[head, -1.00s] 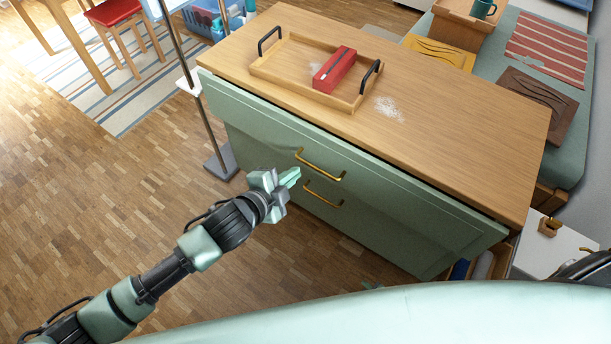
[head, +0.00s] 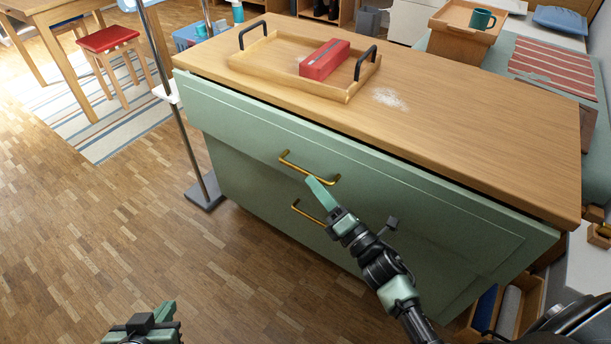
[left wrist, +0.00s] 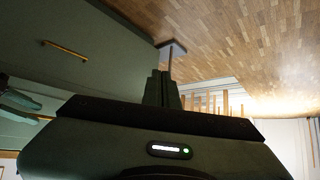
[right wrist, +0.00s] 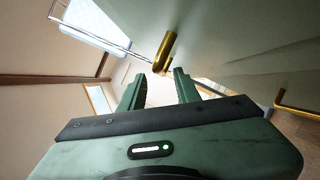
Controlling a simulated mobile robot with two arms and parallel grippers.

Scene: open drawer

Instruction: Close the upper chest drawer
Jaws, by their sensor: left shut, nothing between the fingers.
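The chest has a pale green upper drawer (head: 400,188) that stands out a little, with a dark gap under the wooden top (head: 480,130). Its brass handle (head: 295,165) also shows in the right wrist view (right wrist: 164,52). My right gripper (head: 318,190) is at the handle's right end; in the right wrist view its fingers (right wrist: 160,88) are apart, with the handle just beyond the tips. I cannot tell whether they touch it. My left gripper (head: 160,315) is low at the front left, away from the chest; in the left wrist view its fingers (left wrist: 163,85) are together and empty.
A lower drawer handle (head: 310,212) sits below. A wooden tray (head: 265,75) with a red box (head: 325,60) is on the chest top, beside white powder (head: 390,98). A pole on a grey base (head: 203,192) stands at the chest's left. The floor in front is clear.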

